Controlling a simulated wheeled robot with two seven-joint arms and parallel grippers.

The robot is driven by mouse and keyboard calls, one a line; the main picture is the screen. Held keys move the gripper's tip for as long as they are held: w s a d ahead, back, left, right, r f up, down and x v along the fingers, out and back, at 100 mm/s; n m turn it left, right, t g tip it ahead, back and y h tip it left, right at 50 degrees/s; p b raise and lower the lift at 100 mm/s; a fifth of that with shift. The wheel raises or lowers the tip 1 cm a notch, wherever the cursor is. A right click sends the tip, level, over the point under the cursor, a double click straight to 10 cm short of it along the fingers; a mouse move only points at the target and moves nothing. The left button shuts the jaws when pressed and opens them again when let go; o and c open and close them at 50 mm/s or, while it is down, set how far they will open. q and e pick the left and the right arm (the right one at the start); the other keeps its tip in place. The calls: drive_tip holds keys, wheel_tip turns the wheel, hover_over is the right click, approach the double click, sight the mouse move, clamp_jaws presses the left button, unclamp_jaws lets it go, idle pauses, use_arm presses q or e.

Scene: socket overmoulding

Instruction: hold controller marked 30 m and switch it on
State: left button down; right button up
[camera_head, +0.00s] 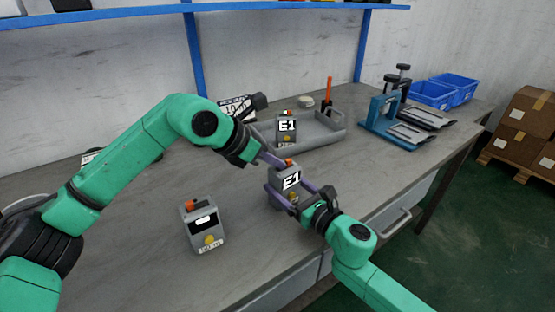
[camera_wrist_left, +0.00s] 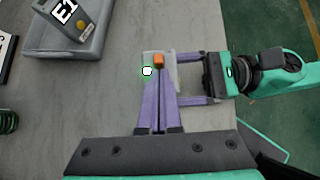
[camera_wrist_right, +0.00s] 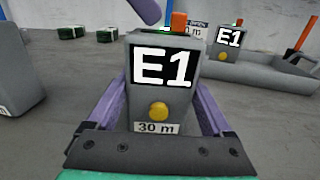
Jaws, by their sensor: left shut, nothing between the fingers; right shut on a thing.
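The controller marked 30 m (camera_wrist_right: 160,100) is a grey box with a yellow button, and its display reads E1. It stands upright near the front edge of the bench, and it also shows in the head view (camera_head: 286,184). My right gripper (camera_wrist_right: 160,110) is shut on its sides. An orange switch (camera_wrist_left: 159,60) sits on its top, with a green light beside it. My left gripper (camera_head: 276,160) is shut and empty, its fingertips right at the orange switch. In the left wrist view its closed fingers (camera_wrist_left: 158,85) cover part of the controller. I cannot tell whether they touch the switch.
A third one (camera_head: 286,130), showing E1, is in the grey tray (camera_head: 325,138). A blue press (camera_head: 383,120) and blue bins (camera_head: 455,87) stand at the right.

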use_arm(q)
drive_tip(key=s+a, duration=0.2)
drive_tip(key=a, duration=0.1)
drive_tip(key=shift+s+r, duration=0.15)
drive_tip(key=shift+r, duration=0.15)
drive_tip(key=v, duration=0.9)
use_arm(e)
drive_tip(key=o, duration=1.2)
drive_tip(key=shift+o, duration=0.2)
drive_tip(key=shift+d, duration=0.1)
